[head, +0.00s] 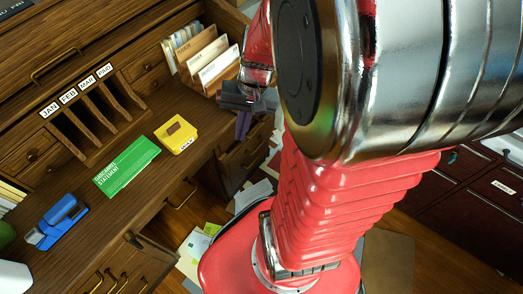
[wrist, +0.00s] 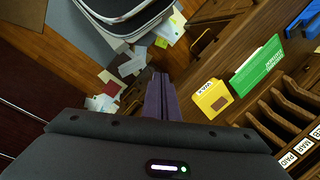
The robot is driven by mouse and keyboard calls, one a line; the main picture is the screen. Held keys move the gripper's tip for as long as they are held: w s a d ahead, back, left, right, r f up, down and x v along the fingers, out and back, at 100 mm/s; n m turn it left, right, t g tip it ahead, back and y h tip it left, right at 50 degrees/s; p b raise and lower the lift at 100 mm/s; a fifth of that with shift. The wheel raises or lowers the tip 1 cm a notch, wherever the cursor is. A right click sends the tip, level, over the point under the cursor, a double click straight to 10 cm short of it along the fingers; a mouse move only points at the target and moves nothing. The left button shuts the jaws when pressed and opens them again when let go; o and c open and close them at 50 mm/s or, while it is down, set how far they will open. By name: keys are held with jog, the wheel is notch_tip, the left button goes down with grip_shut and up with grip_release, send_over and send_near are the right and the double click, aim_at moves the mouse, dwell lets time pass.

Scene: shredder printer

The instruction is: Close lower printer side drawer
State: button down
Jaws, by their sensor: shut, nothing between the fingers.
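My gripper (head: 243,122) is shut and empty, in front of the right end of the wooden desk. In the wrist view its dark purple fingers (wrist: 160,98) are together and point towards the desk edge and the papers on the floor. Below it in the head view is a desk drawer front (head: 236,168) with a dark handle, partly hidden by my gripper and arm. I cannot tell whether this is the lower printer side drawer or how far it stands open. No printer is clearly identifiable in either view.
The desktop holds a yellow box (head: 176,135), a green booklet (head: 127,165) and a blue stapler (head: 57,222). Loose papers (head: 195,245) lie on the floor by the desk. A dark red cabinet (head: 455,190) stands at the right. My arm blocks much of the head view.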

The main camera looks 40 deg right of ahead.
jog(key=s+a+r+n+t+h, duration=0.2)
jog(key=a+r+n+t, duration=0.2)
jog(key=a+r+n, duration=0.4)
jog(key=a+r, duration=0.3)
jog(key=r, duration=0.4)
jog(key=shift+s+a+r+t, duration=0.15)
jog(key=shift+s+a+t, duration=0.1)
jog(key=shift+t, duration=0.15)
jog(key=c, duration=2.5)
grip_release()
